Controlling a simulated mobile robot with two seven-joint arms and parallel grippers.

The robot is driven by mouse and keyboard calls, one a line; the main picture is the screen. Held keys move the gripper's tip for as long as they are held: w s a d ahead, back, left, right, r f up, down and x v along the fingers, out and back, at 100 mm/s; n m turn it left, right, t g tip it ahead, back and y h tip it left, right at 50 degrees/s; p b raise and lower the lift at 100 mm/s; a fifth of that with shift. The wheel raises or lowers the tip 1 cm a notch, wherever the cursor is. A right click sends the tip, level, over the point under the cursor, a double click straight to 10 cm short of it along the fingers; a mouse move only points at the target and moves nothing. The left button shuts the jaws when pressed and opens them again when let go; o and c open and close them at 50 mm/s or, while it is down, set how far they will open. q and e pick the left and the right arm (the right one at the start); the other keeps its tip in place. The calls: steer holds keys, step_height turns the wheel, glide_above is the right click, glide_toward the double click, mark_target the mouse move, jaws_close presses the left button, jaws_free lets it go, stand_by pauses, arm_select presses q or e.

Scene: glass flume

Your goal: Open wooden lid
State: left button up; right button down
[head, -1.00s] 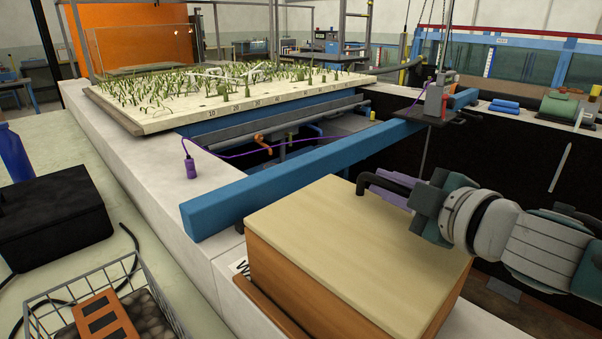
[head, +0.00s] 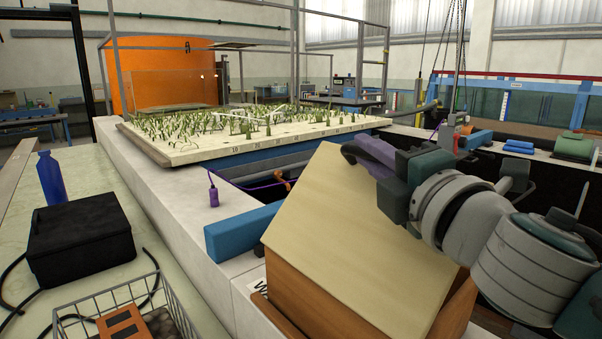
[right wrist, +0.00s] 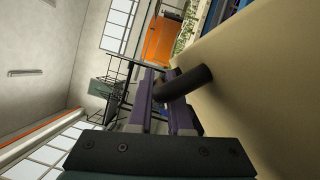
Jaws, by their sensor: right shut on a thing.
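The wooden lid (head: 345,215) is a pale panel on top of an orange-brown wooden box (head: 300,300). My right gripper (head: 368,155) is at the raised edge. Its purple jaws are shut on the dark bar handle (right wrist: 187,84) of the lid, and in the right wrist view the gripper (right wrist: 172,105) is around that handle beside the pale lid face (right wrist: 260,80). The box's inside is hidden behind the lid. My left gripper is not in view.
A black case (head: 82,237), a blue bottle (head: 52,180) and a wire basket (head: 125,310) stand on the left bench. A blue beam (head: 240,232) and a planted board (head: 190,150) lie behind the box. The pale ledge left of the box is mostly clear.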

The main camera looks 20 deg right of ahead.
steer(key=s+a+r+n+t+y+b, duration=0.1)
steer(key=s+a+r+n+b, duration=0.1)
steer(key=a+n, duration=0.3)
steer(key=shift+s+a+t, duration=0.3)
steer(key=shift+a, duration=0.4)
steer(key=c, duration=1.1)
jaws_free()
